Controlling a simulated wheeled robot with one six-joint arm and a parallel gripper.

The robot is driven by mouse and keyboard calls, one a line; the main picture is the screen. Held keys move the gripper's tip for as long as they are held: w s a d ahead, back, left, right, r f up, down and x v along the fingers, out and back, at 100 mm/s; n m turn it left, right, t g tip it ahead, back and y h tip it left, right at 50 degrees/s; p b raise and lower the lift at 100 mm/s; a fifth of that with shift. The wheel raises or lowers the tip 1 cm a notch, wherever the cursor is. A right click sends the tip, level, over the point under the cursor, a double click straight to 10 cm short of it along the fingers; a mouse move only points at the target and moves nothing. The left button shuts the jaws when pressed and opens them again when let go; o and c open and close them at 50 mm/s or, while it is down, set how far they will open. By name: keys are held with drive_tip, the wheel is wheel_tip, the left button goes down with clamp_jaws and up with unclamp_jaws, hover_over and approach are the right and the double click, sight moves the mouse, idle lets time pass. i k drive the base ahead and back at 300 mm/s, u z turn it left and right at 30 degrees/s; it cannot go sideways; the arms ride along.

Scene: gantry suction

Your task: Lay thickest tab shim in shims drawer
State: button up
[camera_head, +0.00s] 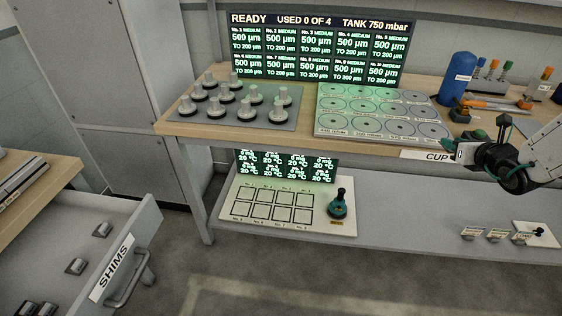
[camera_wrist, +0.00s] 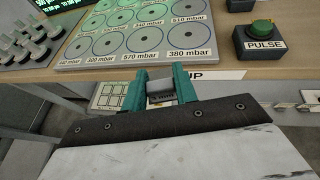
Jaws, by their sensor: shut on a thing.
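My gripper (camera_head: 462,148) is at the right in the head view, in front of the bench edge, over part of the CUP label. In the wrist view its teal fingers (camera_wrist: 160,80) are shut on a small grey metal shim (camera_wrist: 160,93) with dark print too small to read. I cannot tell its thickness. The shims drawer (camera_head: 145,232) stands open at the lower left of the head view, far from my gripper. It bears a white SHIMS label and a bar handle. Several small metal pieces (camera_head: 75,266) lie in it, with bare floor between them.
The bench (camera_head: 180,128) carries a plate of knobs, a ring-marked pressure board (camera_head: 375,132), a lit display and a blue tank (camera_head: 457,80). The lower shelf (camera_head: 410,225) holds a numbered grid board and a dark green-based device (camera_head: 341,205). The PULSE button (camera_wrist: 262,35) is close by.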

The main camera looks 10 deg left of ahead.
sight(97, 219)
drive_tip(key=i, duration=1.3)
drive_tip(key=u, duration=2.8)
